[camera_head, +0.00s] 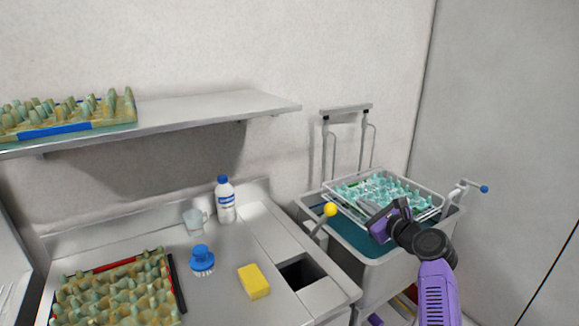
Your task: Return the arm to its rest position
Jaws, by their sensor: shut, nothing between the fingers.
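My gripper (368,211) is at the right, at the end of my purple and black arm. It is shut and empty. It is over the near part of a wire rack basket that holds a pale teal egg tray (372,186). Whether the gripper touches the tray or the basket, I cannot tell. The gripper hides part of the tray's near side.
The basket sits on a grey sink tub (375,265) with a yellow-knobbed lever (330,210). On the counter are a dirty egg tray (115,290), a blue brush (202,260), a yellow sponge (254,281), a bottle (225,202) and a cup (194,219). A shelf (220,107) holds another dirty tray (70,114).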

